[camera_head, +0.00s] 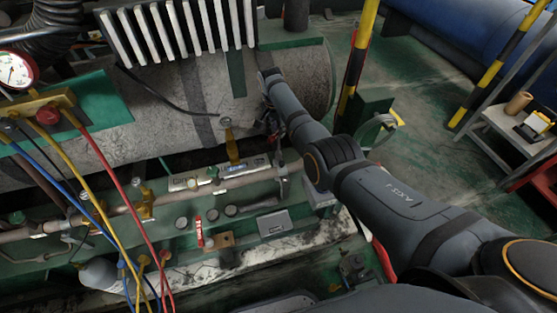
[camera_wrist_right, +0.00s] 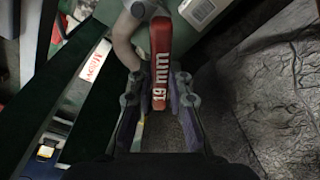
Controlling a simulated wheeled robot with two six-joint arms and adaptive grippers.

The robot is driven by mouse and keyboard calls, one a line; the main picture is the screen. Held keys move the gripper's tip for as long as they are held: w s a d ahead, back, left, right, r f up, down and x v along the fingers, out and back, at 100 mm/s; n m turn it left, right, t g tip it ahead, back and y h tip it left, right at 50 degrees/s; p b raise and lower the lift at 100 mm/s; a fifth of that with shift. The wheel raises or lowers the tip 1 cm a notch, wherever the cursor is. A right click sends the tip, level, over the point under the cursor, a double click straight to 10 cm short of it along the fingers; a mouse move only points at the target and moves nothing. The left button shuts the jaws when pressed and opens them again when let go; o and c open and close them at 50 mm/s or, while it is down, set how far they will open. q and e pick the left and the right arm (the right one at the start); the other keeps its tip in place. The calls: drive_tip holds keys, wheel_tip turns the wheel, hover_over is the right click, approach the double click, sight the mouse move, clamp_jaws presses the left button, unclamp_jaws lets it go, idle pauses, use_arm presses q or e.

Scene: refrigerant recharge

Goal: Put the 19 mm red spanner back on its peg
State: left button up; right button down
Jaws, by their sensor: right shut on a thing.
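The red spanner (camera_wrist_right: 161,60) shows in the right wrist view with its handle marked "19 mm" lying lengthwise between the fingers. My right gripper (camera_wrist_right: 158,92) is shut on this handle. In the head view my right arm reaches in from the lower right, and the right gripper (camera_head: 272,122) is small and partly hidden beside the large grey cylinder. The spanner cannot be made out clearly in the head view. I cannot pick out its peg in either view. My left gripper is not in view.
The grey cylinder (camera_head: 290,70) lies behind the green bench with its pipe (camera_head: 110,212). Blue, yellow and red hoses (camera_head: 110,180) hang at left from a gauge (camera_head: 15,70). A yellow-black post (camera_head: 357,60) and a small shelf (camera_head: 510,125) stand right.

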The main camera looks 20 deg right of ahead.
wheel_tip(320, 180, up, 2)
drive_tip(key=shift+r, duration=0.15)
